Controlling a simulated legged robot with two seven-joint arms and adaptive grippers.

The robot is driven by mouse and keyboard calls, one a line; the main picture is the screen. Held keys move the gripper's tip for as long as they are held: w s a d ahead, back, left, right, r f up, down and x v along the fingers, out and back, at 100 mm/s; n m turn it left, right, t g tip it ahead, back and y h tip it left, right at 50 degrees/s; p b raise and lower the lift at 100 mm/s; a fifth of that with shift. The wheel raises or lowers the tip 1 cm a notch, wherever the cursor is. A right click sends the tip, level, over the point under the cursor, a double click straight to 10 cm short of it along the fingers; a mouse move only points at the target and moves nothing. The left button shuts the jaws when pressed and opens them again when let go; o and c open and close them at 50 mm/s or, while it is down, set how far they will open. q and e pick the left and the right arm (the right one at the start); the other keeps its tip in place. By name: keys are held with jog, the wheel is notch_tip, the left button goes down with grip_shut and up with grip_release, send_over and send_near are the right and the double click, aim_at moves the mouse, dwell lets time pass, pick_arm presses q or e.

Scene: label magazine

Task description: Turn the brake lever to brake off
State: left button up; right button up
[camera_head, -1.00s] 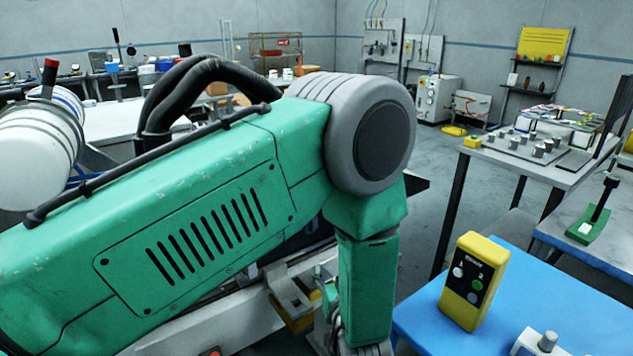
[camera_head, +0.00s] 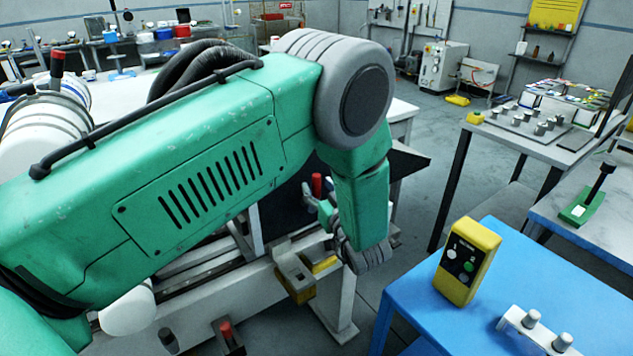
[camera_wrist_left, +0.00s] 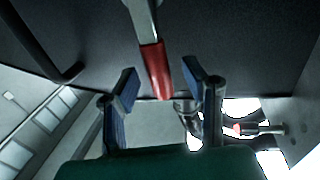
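A lever with a red grip and a metal shaft, which looks like the brake lever (camera_wrist_left: 155,62), comes down from the top of the left wrist view against a dark panel (camera_wrist_left: 245,40). Its red end lies between the two blue-padded fingers of my left gripper (camera_wrist_left: 162,75), which stand apart with gaps visible on both sides. In the head view a red grip (camera_head: 316,185) shows beside my left gripper (camera_head: 322,208), partly hidden by my green forearm. The lever's markings are not readable. My right gripper is not in view.
A second red-tipped handle (camera_wrist_left: 245,129) shows at the right of the wrist view. In the head view, a yellow control box (camera_head: 467,262) stands on a blue table (camera_head: 590,300) at the right. Another red-tipped handle (camera_head: 226,330) is low in front. Grey floor lies behind.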

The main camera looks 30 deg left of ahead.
pick_arm(q)
jog(key=shift+x, duration=0.8)
jog(key=shift+d+r, duration=0.1)
jog(key=shift+c, duration=0.3)
